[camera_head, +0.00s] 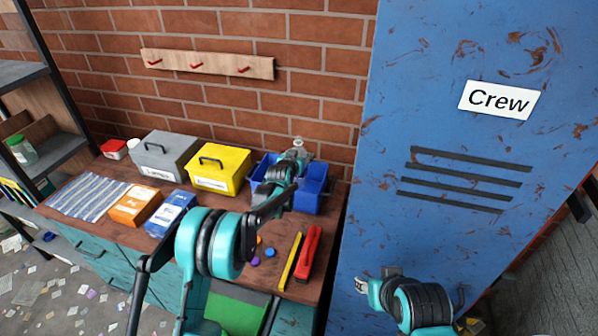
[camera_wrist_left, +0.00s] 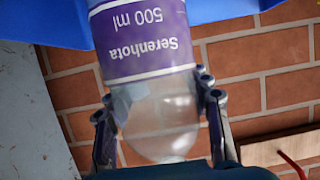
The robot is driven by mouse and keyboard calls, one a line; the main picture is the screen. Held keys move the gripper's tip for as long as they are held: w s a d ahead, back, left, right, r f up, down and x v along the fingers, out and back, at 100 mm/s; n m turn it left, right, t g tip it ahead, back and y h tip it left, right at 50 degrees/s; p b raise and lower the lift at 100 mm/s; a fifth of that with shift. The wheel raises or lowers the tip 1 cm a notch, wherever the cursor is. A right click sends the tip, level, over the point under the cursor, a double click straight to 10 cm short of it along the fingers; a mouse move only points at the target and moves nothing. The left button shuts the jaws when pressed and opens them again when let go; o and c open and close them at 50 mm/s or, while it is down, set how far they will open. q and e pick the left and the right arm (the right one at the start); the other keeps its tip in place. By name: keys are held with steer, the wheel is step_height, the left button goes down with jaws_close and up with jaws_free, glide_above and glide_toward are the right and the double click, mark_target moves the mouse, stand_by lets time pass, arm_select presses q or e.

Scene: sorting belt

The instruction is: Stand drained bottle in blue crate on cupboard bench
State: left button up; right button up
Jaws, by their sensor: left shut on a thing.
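A clear plastic bottle (camera_head: 301,148) with a purple Serenhota 500 ml label is held at the blue crate on the bench; it also shows in the left wrist view (camera_wrist_left: 142,38). My left gripper (camera_head: 296,157) is shut on the clear rounded end of the bottle, one finger on each side (camera_wrist_left: 160,110). The blue crate (camera_head: 311,199) stands at the bench's right end, and its blue wall shows beyond the label in the left wrist view (camera_wrist_left: 220,8). Whether the bottle touches the crate floor is hidden. My right gripper (camera_head: 363,284) is in front of the locker, its fingers unclear.
A yellow box (camera_head: 219,172) and grey box (camera_head: 163,155) stand left of the crate. Orange (camera_head: 134,206) and blue cartons (camera_head: 170,214), a striped cloth (camera_head: 88,199), bottle caps and a red tool (camera_head: 310,254) lie forward. A blue locker (camera_head: 450,150) rises close on the right.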

arm_select(q)
steer(key=shift+f+b, duration=0.75)
steer(key=shift+f, duration=1.6)
jaws_close()
steer(key=shift+f, duration=0.15)
steer(key=o, duration=1.7)
jaws_free()
steer(key=shift+c, duration=0.2)
steer(key=p+v, duration=0.3)
steer(key=v, duration=0.9)
steer(key=shift+r, duration=0.3)
